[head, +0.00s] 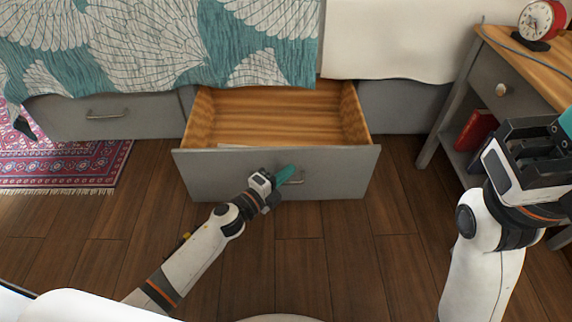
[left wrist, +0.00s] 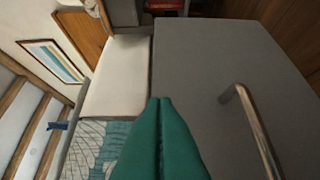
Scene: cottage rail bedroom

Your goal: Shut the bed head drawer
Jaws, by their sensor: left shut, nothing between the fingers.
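The bed head drawer (head: 330,165) is pulled out from under the bed, and its wooden inside shows. It has a grey front with a bar handle (head: 292,181). My left gripper (head: 285,174) is shut and empty, with its teal fingertips at the drawer front, close to the handle. In the left wrist view the shut teal fingers (left wrist: 160,135) lie before the grey front, and the handle (left wrist: 245,125) is to their right. I cannot tell whether they touch the front. My right gripper (head: 565,125) is at the right edge, its fingers mostly cut off.
A second, closed drawer (head: 100,116) is at the left under the teal-patterned cover (head: 180,45). A nightstand (head: 510,80) with a red alarm clock (head: 540,20) stands at the right, near my right arm. A rug (head: 70,160) lies at the left. Bare wood floor lies before the drawer.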

